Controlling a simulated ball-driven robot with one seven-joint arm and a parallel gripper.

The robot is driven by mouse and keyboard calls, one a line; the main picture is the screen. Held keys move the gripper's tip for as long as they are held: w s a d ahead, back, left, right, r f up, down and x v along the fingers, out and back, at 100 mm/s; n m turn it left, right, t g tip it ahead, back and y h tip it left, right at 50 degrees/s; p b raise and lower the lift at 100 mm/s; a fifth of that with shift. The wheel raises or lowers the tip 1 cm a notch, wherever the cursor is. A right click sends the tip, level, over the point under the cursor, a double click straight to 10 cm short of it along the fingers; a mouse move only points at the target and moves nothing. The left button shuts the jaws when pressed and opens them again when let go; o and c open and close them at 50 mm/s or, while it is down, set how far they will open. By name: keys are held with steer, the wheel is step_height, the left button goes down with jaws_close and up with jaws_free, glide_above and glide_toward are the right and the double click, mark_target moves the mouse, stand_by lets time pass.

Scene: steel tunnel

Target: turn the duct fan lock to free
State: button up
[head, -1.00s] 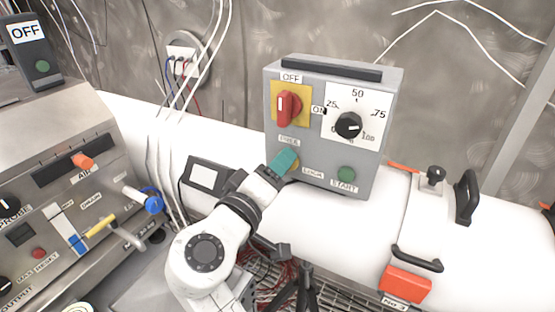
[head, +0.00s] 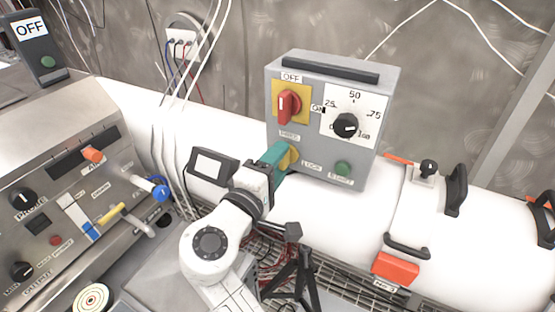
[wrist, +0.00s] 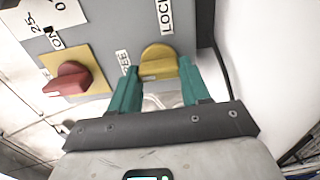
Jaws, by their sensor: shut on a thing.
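The grey control box (head: 363,170) stands on the white duct. Its yellow lock knob (head: 291,157) is low on the left of the front, between the FREE and LOCK labels. My gripper (head: 281,154) has its teal fingers at this knob. In the wrist view, the yellow knob (wrist: 158,62) sits between the two teal fingertips (wrist: 157,75), one on each side, and the gripper is shut on it. The FREE label (wrist: 123,62) is left of the knob and the LOCK label (wrist: 166,15) is above it. I cannot tell which label the knob points to.
The red OFF/ON switch (head: 288,105) is above the knob, and the black dial (head: 346,125) is to its right. The green START button (head: 343,168) is lower right. A small screen (head: 211,166) and a black tripod (head: 300,275) flank my arm.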

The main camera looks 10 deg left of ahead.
steer(key=shift+a, duration=0.1)
steer(key=o, duration=1.1)
steer(key=shift+c, duration=0.2)
steer(key=shift+s, duration=0.1)
steer(key=b+v, duration=0.2)
steer(key=v, duration=0.8)
steer(key=shift+s+b, duration=0.3)
steer(key=shift+a, duration=0.1)
